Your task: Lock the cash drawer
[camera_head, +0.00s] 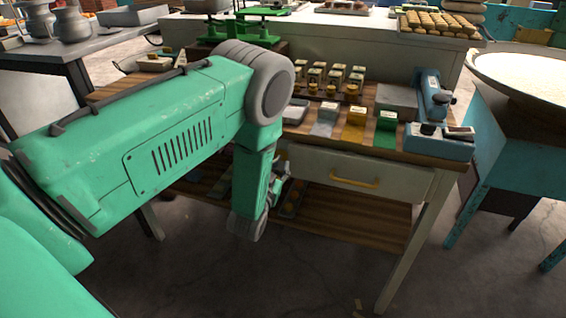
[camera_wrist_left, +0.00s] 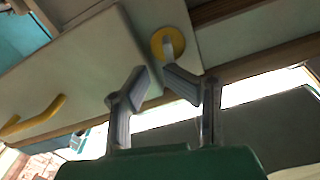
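The white cash drawer (camera_head: 350,172) with its yellow handle (camera_head: 355,182) sits under the counter top in the head view; its front (camera_wrist_left: 85,75) and handle (camera_wrist_left: 32,116) also fill the left of the wrist view. Beside the drawer front is a round yellow lock plate (camera_wrist_left: 176,38) with a small pale key-like piece (camera_wrist_left: 168,48) standing out of it. My left gripper (camera_wrist_left: 156,74) is just in front of the lock, its fingertips apart with a narrow gap by the pale piece. In the head view my arm mostly hides this gripper and the lock. My right gripper is out of view.
The wooden counter (camera_head: 310,131) above the drawer holds coloured boxes, small bottles and a blue device (camera_head: 437,100). A wooden shelf (camera_head: 350,212) lies below. A round pale basin (camera_head: 525,75) on a blue stand is at right.

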